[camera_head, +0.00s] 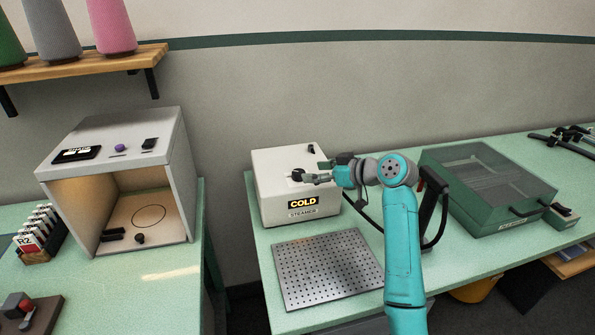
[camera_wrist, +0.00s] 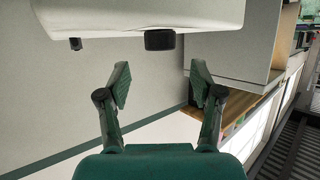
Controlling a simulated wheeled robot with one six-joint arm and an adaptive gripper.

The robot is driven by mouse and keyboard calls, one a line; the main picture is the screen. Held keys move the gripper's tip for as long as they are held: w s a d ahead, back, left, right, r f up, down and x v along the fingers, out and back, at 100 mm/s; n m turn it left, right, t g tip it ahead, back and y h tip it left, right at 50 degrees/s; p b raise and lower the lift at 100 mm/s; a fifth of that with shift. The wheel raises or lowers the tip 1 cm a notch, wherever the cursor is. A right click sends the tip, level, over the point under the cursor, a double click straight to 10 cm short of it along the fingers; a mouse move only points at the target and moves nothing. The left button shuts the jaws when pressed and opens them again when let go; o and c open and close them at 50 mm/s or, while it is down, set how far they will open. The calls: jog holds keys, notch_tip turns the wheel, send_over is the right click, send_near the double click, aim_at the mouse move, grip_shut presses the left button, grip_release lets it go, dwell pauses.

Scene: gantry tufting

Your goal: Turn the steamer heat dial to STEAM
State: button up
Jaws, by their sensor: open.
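The steamer (camera_head: 268,180) is a white box in the head view, with a lit display reading COLD (camera_head: 303,202) and a STEAMER label below it. A black dial (camera_head: 297,175) sits on its face above the display, partly hidden by my gripper (camera_head: 315,173). In the wrist view, the steamer (camera_wrist: 130,14) fills the top, and a dark block that looks like the dial (camera_wrist: 160,40) sticks out from it. My gripper (camera_wrist: 160,82) is open and empty there. The block lies ahead of the gap between the fingertips, and no finger visibly touches it.
A perforated metal plate (camera_head: 325,268) lies in front of the steamer. A green clear-lidded case (camera_head: 487,185) stands to the right, and a dark upright handle with a cable (camera_head: 430,208) is beside my arm. A smaller black knob (camera_head: 311,148) is on the steamer's top.

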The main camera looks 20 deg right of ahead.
aim_at(299, 172)
jog(key=x, duration=0.7)
jog(key=shift+f, duration=0.1)
jog(key=c, duration=1.2)
